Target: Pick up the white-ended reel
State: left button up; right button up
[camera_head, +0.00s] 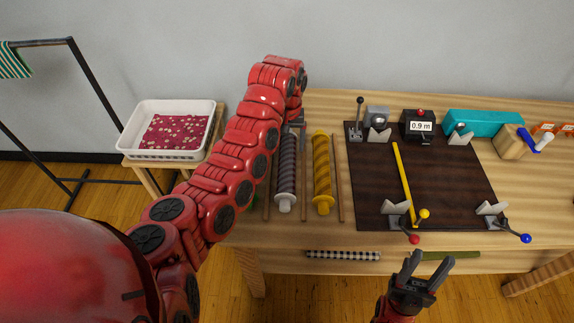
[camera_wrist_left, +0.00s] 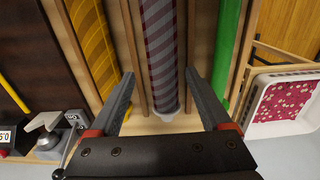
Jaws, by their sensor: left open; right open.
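The white-ended reel (camera_head: 286,172) is wrapped in grey-purple striped material and lies between wooden rails on the table, its near white end showing. In the left wrist view the striped reel (camera_wrist_left: 160,45) runs between the fingers, with a pale end at its bottom. My left gripper (camera_wrist_left: 160,78) is open, one finger on each side of the reel and not closed on it. In the head view my left gripper (camera_head: 296,128) is over the reel's far end and partly hidden by my arm. My right gripper (camera_head: 429,262) is open and empty in front of the table edge.
A yellow reel (camera_head: 322,170) lies right of the striped one; a green reel (camera_wrist_left: 231,45) lies on its other side. A dark board (camera_head: 440,180) with clamps and a yellow strip is further right. A white tray (camera_head: 148,153) stands at left.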

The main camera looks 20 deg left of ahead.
aim_at(287, 160)
pick_arm(q)
notch_tip(287, 160, down, 4)
jog(key=shift+s+f+p, duration=0.1)
jog(key=shift+f+p, duration=0.05)
jog(key=shift+p, duration=0.4)
jog(key=shift+f+p, duration=0.45)
jog(key=shift+p, duration=0.05)
jog(key=f, duration=0.2)
jog(key=f+p, duration=0.1)
jog(key=shift+s+a+f, duration=0.1)
jog(key=shift+s+f, duration=0.15)
jog(key=shift+f, duration=0.4)
grip_shut()
jog(key=shift+r, duration=0.1)
jog(key=shift+w+r, duration=0.15)
jog(key=shift+r, duration=0.35)
notch_tip(287, 160, up, 8)
jog(key=shift+b, duration=1.15)
jog(key=shift+r, duration=0.4)
